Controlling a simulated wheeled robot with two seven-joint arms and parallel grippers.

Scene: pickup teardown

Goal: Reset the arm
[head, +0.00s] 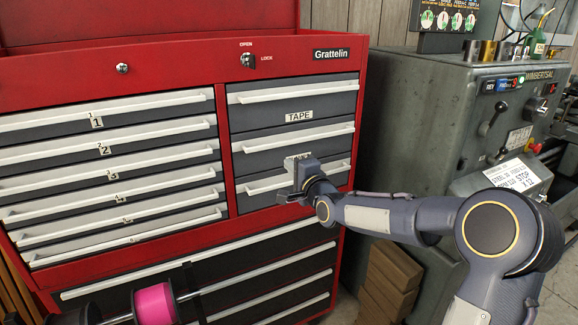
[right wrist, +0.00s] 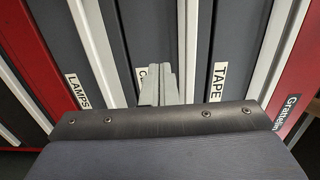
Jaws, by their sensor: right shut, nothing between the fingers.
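My right arm (head: 385,217) reaches in from the right in the head view. Its right gripper (head: 293,164) is in front of the right-hand drawer column of a red tool chest (head: 225,90). In the right wrist view the right gripper's fingers (right wrist: 158,86) are shut together and empty. They point at the drawer fronts and partly cover a label between the TAPE label (right wrist: 217,82) and the LAMPS label (right wrist: 85,92). I cannot tell whether the fingers touch a drawer. My left gripper is not in view.
Drawers with long pale handles (head: 110,156) fill the chest's left side and look shut. A grey-green machine (head: 430,125) stands on the right. Wooden blocks (head: 390,280) lie between chest and machine. A pink cylinder (head: 155,304) on a rod is at lower left.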

